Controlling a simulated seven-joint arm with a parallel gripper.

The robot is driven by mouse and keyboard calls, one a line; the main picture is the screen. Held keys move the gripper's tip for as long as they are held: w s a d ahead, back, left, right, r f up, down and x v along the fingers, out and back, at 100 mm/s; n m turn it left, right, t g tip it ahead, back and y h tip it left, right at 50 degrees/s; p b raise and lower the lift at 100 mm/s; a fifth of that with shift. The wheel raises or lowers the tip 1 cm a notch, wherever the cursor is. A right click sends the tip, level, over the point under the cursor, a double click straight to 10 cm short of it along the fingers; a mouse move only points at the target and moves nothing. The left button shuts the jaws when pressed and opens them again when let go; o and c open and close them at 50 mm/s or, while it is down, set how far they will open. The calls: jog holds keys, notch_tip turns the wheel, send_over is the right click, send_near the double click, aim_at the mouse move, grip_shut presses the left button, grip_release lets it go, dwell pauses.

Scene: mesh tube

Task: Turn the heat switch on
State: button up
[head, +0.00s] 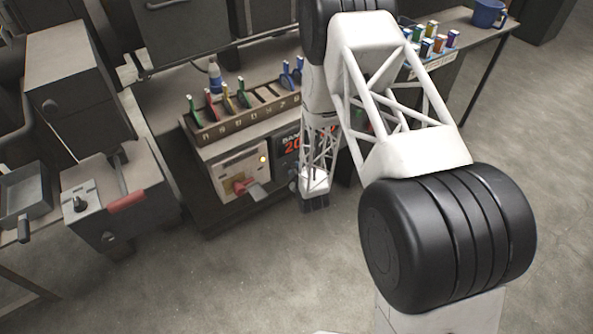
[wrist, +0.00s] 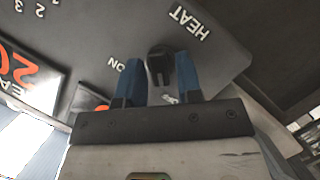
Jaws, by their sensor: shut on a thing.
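In the wrist view, the heat switch is a dark lever (wrist: 160,58) on a dark grey panel marked HEAT (wrist: 190,22). An ON mark (wrist: 116,62) is printed to its left. My gripper (wrist: 160,72) has its two blue fingers on either side of the lever and is shut on it. Exact finger contact is hard to see. In the head view, my gripper (head: 313,200) is low at the front of the machine, and my arm hides the switch.
A lit display with red digits (head: 291,143) is left of my gripper. Farther left is a panel with a red switch (head: 240,187). A blue mug (head: 488,14) is at the far right.

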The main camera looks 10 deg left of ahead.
jog(key=shift+m, duration=0.3)
jog(key=shift+w+d+m+g+y, duration=0.15)
jog(key=shift+m+g+y, duration=0.8)
jog(key=shift+m, duration=1)
jog(key=shift+w+d+m+g+y, duration=0.1)
jog(key=shift+m+g+y, duration=0.9)
jog(key=shift+m, duration=1)
jog(key=shift+w+d+m+g+y, duration=0.15)
jog(key=shift+m+g+y, duration=0.8)
jog(key=shift+m, duration=1)
jog(key=shift+a, duration=0.15)
jog(key=o, duration=0.6)
jog(key=shift+o, duration=0.2)
jog(key=v, duration=0.8)
